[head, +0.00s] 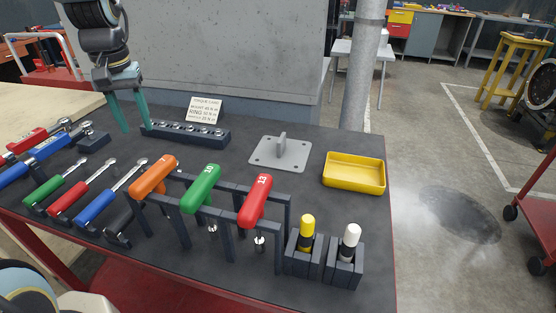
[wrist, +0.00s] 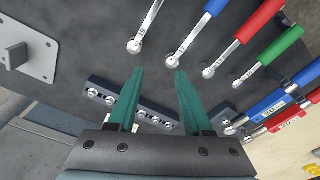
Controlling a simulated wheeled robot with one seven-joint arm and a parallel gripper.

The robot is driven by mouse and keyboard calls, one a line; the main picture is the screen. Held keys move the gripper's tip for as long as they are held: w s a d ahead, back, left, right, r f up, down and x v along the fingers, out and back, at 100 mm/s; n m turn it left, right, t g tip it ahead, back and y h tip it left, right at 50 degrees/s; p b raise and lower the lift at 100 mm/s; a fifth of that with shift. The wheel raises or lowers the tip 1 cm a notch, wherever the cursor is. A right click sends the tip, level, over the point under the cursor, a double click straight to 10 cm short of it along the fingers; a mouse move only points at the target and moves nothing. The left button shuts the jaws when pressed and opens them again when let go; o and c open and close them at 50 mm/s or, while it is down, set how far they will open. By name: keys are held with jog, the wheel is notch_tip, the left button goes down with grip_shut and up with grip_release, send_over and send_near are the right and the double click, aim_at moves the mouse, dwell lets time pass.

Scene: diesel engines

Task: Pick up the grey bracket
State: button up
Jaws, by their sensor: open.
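The grey bracket (head: 281,153) is a flat square plate with holes at its corners and an upright tab in the middle. It lies on the dark tabletop, right of centre in the head view. In the wrist view the bracket (wrist: 28,52) is at the upper left, partly cut off by the edge. My gripper (head: 130,130) has teal fingers, open and empty, pointing down over the back left of the table, to the left of the bracket and apart from it. In the wrist view the gripper (wrist: 157,75) is above the dark socket rail.
The socket rail (head: 186,132) and a torque card (head: 205,109) lie between gripper and bracket. Handled tools in racks (head: 203,189) stand in front. A yellow tray (head: 354,173) is right of the bracket; two markers (head: 307,228) stand in holders. Bare tabletop surrounds the bracket.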

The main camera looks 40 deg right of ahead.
jog(key=s+d+f+m+b, duration=0.2)
jog(key=d+f+m+b, duration=0.1)
jog(key=d, duration=1.3)
jog(key=m+b, duration=0.3)
send_over(282, 137)
jog(key=shift+g, duration=0.4)
jog(key=f, duration=0.3)
jog(key=f+p, duration=0.1)
jog(key=f, duration=0.1)
jog(key=shift+w+a+f, duration=0.25)
jog(key=shift+a+f, duration=0.05)
jog(key=shift+s+d+f+p, duration=0.15)
jog(key=shift+f+p, duration=0.25)
jog(key=shift+f, duration=0.95)
jog(key=shift+s+d+f+p, duration=0.1)
jog(key=shift+f+p, duration=0.3)
jog(key=shift+f, duration=0.95)
jog(key=shift+c, duration=0.2)
grip_shut()
jog(key=shift+r, duration=0.1)
